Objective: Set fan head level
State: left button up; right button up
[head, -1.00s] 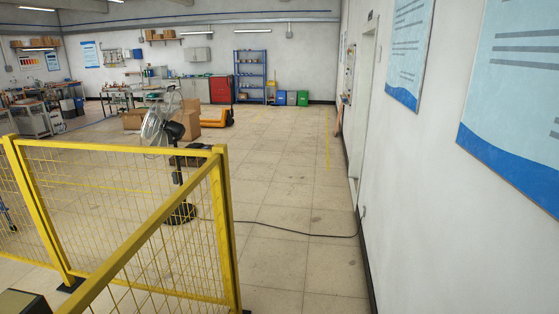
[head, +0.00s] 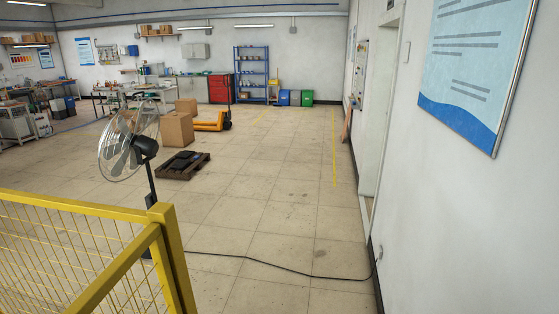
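The pedestal fan stands behind the yellow fence at the left of the head view. Its round wire-caged fan head (head: 129,142) faces left and looks tilted upward. The dark motor housing (head: 146,146) sits behind the cage, on a black pole (head: 151,185). The fence hides the lower pole and the base. Neither of my grippers shows in the head view.
A yellow mesh fence (head: 85,208) fills the lower left, ending at a thick post. A black cable (head: 290,272) crosses the floor to the right wall. A pallet (head: 183,165), cardboard boxes (head: 177,129) and an orange pallet jack (head: 210,125) stand beyond. The middle floor is clear.

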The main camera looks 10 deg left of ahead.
aim_at(149, 148)
jog(key=i, duration=3.3)
jog(key=u, duration=2.1)
jog(key=i, duration=2)
jog(key=u, duration=1.05)
jog(key=i, duration=1.7)
jog(key=z, duration=1.3)
